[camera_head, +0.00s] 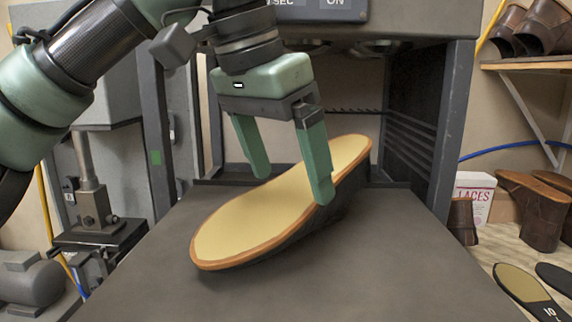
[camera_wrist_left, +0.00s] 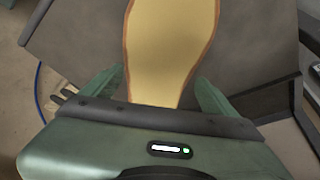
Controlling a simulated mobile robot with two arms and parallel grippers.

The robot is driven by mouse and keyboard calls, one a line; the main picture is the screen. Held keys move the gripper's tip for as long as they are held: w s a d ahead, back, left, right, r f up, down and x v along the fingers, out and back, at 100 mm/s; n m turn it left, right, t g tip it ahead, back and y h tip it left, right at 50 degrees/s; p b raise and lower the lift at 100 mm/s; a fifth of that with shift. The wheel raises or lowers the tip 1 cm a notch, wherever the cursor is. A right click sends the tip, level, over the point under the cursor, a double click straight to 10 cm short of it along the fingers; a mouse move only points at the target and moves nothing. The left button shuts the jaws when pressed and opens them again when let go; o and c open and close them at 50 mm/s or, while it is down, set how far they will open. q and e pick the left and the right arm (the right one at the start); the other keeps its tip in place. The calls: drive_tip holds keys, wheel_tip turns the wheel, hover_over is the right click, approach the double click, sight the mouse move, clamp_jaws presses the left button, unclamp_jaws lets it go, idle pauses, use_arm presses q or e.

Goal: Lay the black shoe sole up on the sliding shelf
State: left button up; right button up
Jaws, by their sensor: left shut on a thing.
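The black shoe sole (camera_head: 250,222) shows a tan upper face with an orange-brown rim and a dark side below. It lies lengthwise from the near left to the far right over the grey sliding shelf (camera_head: 400,275). It looks tilted, its far right end higher, with shadow beneath; whether its near end touches the shelf is unclear. My left gripper (camera_head: 291,188) comes down from above and is shut on the sole's middle, a finger on each side. In the left wrist view the sole (camera_wrist_left: 168,50) runs between the two fingers. My right gripper is not in view.
The dark machine frame (camera_head: 455,130) rises on both sides of the shelf, with its head above. At right, a wooden bench holds brown shoes (camera_head: 535,205), a laces box (camera_head: 474,195) and loose soles (camera_head: 525,288). The shelf's front and right are clear.

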use_arm(q)
drive_tip(key=shift+f, duration=0.2)
drive_tip(key=o, duration=1.5)
drive_tip(key=shift+c, duration=0.2)
